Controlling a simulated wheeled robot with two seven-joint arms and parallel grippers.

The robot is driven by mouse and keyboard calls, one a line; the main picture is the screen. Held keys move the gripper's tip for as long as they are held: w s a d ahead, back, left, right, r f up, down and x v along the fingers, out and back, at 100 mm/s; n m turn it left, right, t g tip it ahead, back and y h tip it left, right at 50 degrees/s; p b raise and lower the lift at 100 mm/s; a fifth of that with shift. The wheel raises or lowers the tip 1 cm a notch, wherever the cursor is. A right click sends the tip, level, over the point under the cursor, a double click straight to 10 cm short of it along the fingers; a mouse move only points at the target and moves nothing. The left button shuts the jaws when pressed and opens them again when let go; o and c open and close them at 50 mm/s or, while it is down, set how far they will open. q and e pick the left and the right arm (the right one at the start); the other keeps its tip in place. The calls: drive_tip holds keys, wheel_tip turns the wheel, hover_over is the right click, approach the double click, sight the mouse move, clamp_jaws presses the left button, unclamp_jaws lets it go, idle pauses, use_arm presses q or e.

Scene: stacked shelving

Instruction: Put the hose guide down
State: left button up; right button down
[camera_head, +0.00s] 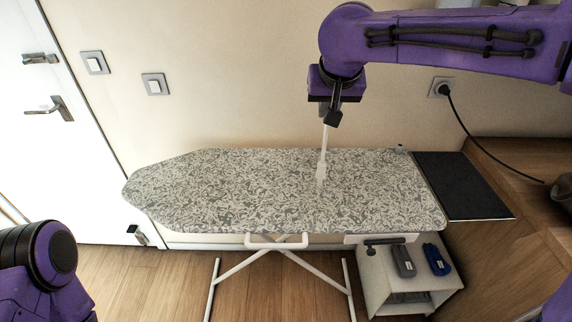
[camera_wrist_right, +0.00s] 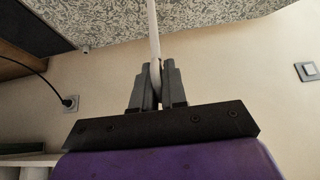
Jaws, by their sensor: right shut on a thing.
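The hose guide is a thin white rod (camera_head: 324,150) that stands upright over the ironing board (camera_head: 230,190), a little right of its middle. Its thicker white lower end meets or overlaps the patterned cover; I cannot tell if it touches. My right gripper (camera_head: 331,114) is shut on the upper part of the rod, above the board's far edge. In the right wrist view the gripper (camera_wrist_right: 158,85) has its dark fingers closed around the hose guide (camera_wrist_right: 153,35), with the patterned board cover beyond. My left arm shows at the lower left of the head view, but its gripper is out of sight.
A dark mat (camera_head: 462,185) lies on the wooden counter (camera_head: 500,265) to the right. A small white shelf unit (camera_head: 375,275) below holds a grey item (camera_head: 403,262) and a blue item (camera_head: 436,259). A black cord (camera_head: 468,130) hangs from a wall socket. The board's left half is clear.

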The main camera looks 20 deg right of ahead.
drive_tip(key=shift+w+a+f+b, duration=0.1)
drive_tip(key=shift+w+f+b, duration=0.1)
drive_tip(key=shift+f+b, duration=0.2)
drive_tip(key=w+a+f, duration=0.3)
drive_tip(key=w+f, duration=0.8)
drive_tip(key=w, duration=0.1)
drive_tip(key=shift+w+a+f+b, duration=0.2)
drive_tip(key=shift+a+f+b, duration=0.15)
drive_tip(key=shift+f+b, duration=0.05)
drive_tip(key=shift+f, duration=0.1)
drive_tip(key=c, duration=1.2)
unclamp_jaws()
drive_tip(key=shift+o, duration=0.2)
